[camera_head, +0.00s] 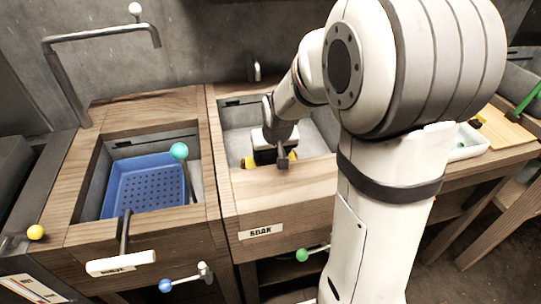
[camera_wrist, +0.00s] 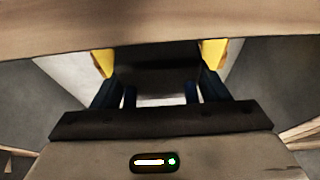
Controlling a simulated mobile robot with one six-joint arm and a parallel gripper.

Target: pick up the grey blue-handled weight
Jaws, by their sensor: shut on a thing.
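My gripper (camera_head: 270,160) reaches down into the right-hand basin (camera_head: 317,142), behind its wooden front board marked SOAK. In the wrist view, its dark blue fingers with yellow tips (camera_wrist: 158,58) stand on both sides of a dark block (camera_wrist: 158,78). The gripper is shut on this dark thing. I cannot make out a grey body or a blue handle clearly, so I cannot tell from its looks whether it is the weight. Its lower part is hidden by the board.
The wooden front board (camera_wrist: 150,25) lies close to the fingertips. A blue perforated tray (camera_head: 150,185) sits in the left basin. A metal spout (camera_head: 95,38) rises at the left. A white tray (camera_head: 466,143) and wooden board stand to the right.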

